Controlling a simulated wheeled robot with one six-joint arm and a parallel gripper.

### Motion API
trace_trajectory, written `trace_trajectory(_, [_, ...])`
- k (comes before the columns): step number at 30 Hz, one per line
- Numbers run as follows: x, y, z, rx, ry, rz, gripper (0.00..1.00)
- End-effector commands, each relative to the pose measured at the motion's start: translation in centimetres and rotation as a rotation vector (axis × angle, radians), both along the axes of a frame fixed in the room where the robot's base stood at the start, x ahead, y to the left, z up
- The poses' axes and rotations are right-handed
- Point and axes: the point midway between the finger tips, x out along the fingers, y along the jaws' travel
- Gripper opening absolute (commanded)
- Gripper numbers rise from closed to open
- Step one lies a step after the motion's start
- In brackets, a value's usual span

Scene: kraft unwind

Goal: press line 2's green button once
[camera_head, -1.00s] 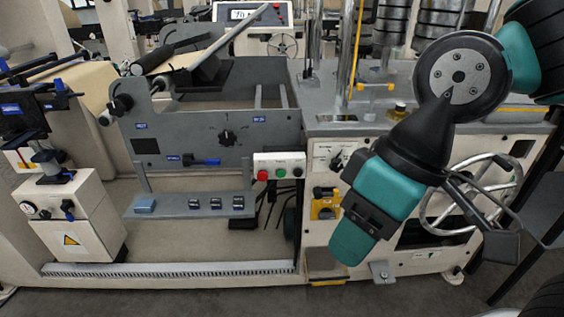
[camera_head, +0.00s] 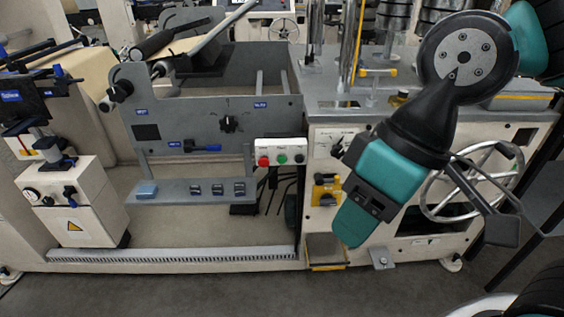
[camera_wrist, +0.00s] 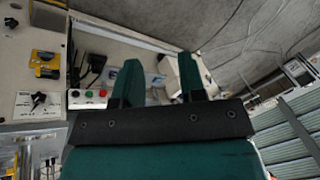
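In the wrist view the green button (camera_wrist: 88,92) lies left of my fingers. My gripper (camera_wrist: 158,66) is open, its two teal fingers apart with nothing between them. In the head view my gripper (camera_head: 353,230) hangs lower right of the box, apart from it in the picture; its fingers overlap there.
A handwheel (camera_head: 472,182) stands at the right, partly behind my arm. A yellow-and-black fitting (camera_head: 325,190) sits below a rotary switch. A grey shelf (camera_head: 170,194) juts out left of the box. Grey floor (camera_head: 200,288) is clear in front.

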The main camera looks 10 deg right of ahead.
Motion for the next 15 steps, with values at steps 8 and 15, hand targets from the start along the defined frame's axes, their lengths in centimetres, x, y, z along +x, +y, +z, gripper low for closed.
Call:
trace_trajectory(8, [0.0, 0.0, 0.0, 0.0, 0.0, 0.0, 0.0])
trace_trajectory(15, [0.0, 0.0, 0.0, 0.0, 0.0, 0.0, 0.0])
